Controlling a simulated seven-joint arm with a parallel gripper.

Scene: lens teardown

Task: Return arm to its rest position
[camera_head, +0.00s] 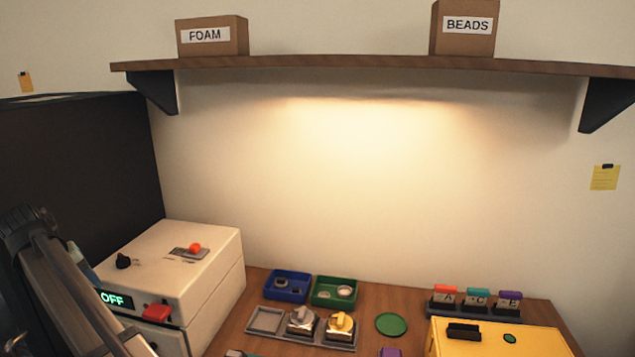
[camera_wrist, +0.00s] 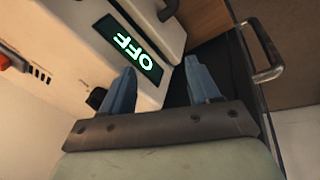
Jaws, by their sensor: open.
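My gripper (camera_wrist: 160,68) shows in the wrist view with its two blue fingers spread apart and nothing between them. Its fingers point toward the white machine (camera_wrist: 95,45), whose green "OFF" display (camera_wrist: 135,47) is just beyond the fingertips. I cannot tell whether they touch the machine. In the camera_head view my arm crosses the lower left corner, in front of the white machine (camera_head: 205,265) and its OFF display (camera_head: 114,299). My gripper cannot be made out clearly there.
A dark panel (camera_head: 75,170) stands behind the machine. On the wooden table are a blue bin (camera_head: 287,297), a green bin (camera_head: 334,304), a grey tray (camera_head: 267,337), a green disc (camera_head: 391,324) and a yellow box (camera_head: 500,345). A shelf (camera_head: 340,63) runs above. A metal handle (camera_wrist: 270,60) is at the right.

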